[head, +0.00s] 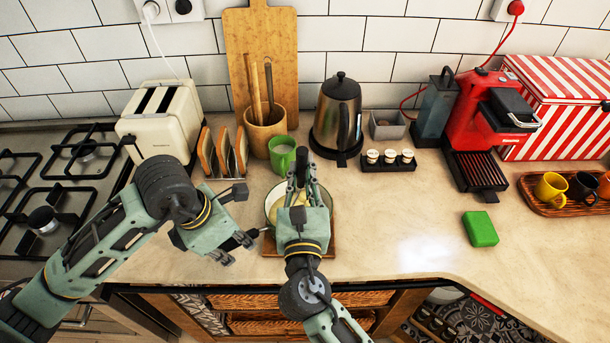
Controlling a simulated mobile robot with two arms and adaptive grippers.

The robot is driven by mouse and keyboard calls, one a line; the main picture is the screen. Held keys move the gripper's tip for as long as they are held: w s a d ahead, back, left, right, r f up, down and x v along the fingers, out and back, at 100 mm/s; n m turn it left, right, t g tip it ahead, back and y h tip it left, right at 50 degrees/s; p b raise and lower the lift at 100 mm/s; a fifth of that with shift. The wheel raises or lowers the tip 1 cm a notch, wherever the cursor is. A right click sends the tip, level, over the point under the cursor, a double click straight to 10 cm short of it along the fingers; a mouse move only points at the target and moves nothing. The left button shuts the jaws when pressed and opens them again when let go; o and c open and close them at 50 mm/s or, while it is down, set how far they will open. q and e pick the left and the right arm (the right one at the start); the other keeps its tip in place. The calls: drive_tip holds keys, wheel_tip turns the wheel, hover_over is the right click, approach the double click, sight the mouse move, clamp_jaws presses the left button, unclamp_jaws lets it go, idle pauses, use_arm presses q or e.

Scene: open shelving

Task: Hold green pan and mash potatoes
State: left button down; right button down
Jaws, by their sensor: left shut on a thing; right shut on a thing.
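The green pan (269,196) sits on a wooden board (271,248) near the counter's front edge. Pale yellow potatoes (277,210) show inside it, partly hidden by my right arm. My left gripper (250,236) is at the pan's left side, shut on the pan's handle, which is mostly covered. My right gripper (300,170) is over the pan, shut on the masher. The masher is almost wholly hidden by the gripper, so I cannot tell whether its head touches the potatoes.
A green mug (282,154), toast rack (222,153) and kettle (338,117) stand behind the pan. A toaster (163,121) and gas hob (62,178) are at left. A green sponge (480,229) lies at right. Counter between pan and sponge is clear.

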drive_tip(key=shift+s+a+f, duration=0.15)
drive_tip(key=shift+s+a, duration=0.2)
drive_tip(key=shift+a, duration=0.45)
drive_tip(key=shift+s+a, duration=0.25)
drive_tip(key=shift+s, duration=0.35)
drive_tip(key=shift+s+d, duration=0.4)
drive_tip(key=shift+d, duration=0.2)
drive_tip(key=shift+s+d, duration=0.4)
drive_tip(key=shift+d, duration=0.2)
drive_tip(key=shift+w+d, duration=0.8)
drive_tip(key=shift+w, duration=0.15)
drive_tip(key=shift+s+a, duration=0.1)
drive_tip(key=shift+a, duration=0.1)
